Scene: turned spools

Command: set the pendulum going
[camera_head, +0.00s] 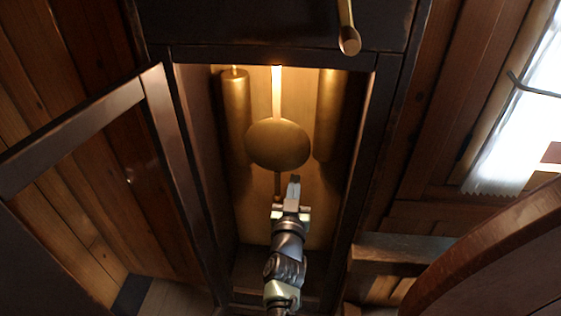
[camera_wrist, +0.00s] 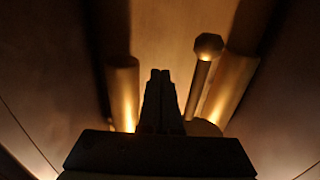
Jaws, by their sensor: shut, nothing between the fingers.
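The pendulum has a flat round brass bob (camera_head: 278,145) on a bright rod (camera_head: 277,92), hanging about upright inside the tall clock case (camera_head: 386,115). In the head view my gripper (camera_head: 294,181) is shut and empty, just below the bob's lower edge and slightly right of the short rod end under it. I cannot tell whether it touches. In the wrist view the shut fingers (camera_wrist: 160,76) are dark. A rod with a faceted knob (camera_wrist: 208,46), seemingly the pendulum's lower end, stands to their right. The bob (camera_wrist: 205,128) is mostly hidden behind my gripper.
Brass cylinder weights hang left (camera_head: 236,105) and right (camera_head: 326,115) of the pendulum. The case's framed door (camera_head: 172,140) stands open to the left. The case sides leave a narrow opening. A curved wooden edge (camera_head: 490,255) is at lower right.

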